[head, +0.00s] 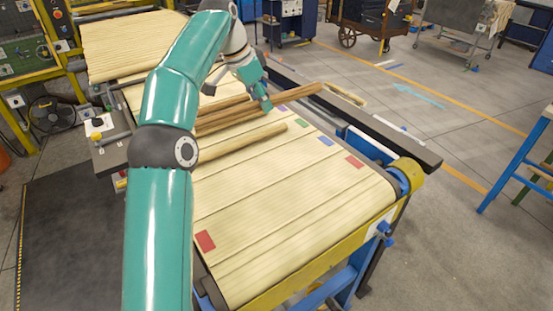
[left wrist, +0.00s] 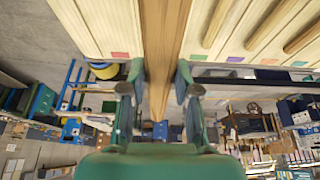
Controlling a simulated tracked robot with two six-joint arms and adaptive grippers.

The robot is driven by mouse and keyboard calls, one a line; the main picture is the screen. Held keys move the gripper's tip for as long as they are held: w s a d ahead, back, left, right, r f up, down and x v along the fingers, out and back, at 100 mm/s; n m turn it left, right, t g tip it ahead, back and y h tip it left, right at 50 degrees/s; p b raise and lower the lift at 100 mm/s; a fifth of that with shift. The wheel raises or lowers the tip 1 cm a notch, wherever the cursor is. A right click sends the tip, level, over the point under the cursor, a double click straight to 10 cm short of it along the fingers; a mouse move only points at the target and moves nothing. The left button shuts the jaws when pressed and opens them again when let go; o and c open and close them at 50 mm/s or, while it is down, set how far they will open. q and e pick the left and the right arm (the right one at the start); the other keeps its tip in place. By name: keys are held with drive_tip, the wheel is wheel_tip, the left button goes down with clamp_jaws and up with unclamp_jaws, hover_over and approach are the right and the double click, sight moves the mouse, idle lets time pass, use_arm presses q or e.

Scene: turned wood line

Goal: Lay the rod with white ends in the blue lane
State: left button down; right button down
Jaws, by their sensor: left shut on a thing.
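My left gripper (head: 265,103) is shut on a brown wooden rod (head: 300,92), over the far part of the slatted lane bed. In the left wrist view the rod (left wrist: 163,45) runs lengthwise between the two fingers (left wrist: 158,85). One end sticks out past the bed's edge; I cannot make out white on it. The blue lane is marked by a blue patch (head: 327,141) at the bed's right edge, to the right of and nearer than the gripper. Its bare slats show no rod beside the patch. My right gripper is not in view.
A pale rod (head: 245,143) lies beside the green patch (head: 302,123), and other brown rods (head: 222,122) lie farther back. Red patches (head: 355,161) mark a nearer lane. A dark rail (head: 390,137) runs along the bed's right side. The near slats are clear.

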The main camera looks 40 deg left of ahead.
use_arm(q)
drive_tip(key=shift+a+f, duration=0.1)
drive_tip(key=shift+f, duration=0.25)
wheel_tip(320, 180, down, 6)
drive_tip(key=r+b, duration=0.1)
drive_tip(key=b, duration=0.4)
hover_over(267, 168)
drive_tip(key=s, duration=0.1)
drive_tip(key=f, duration=0.9)
drive_tip(key=shift+s+a+f, duration=0.15)
drive_tip(key=shift+a+f, duration=0.1)
drive_tip(key=shift+f, duration=2.35)
drive_tip(key=c, duration=0.8)
unclamp_jaws()
drive_tip(key=shift+c, duration=0.2)
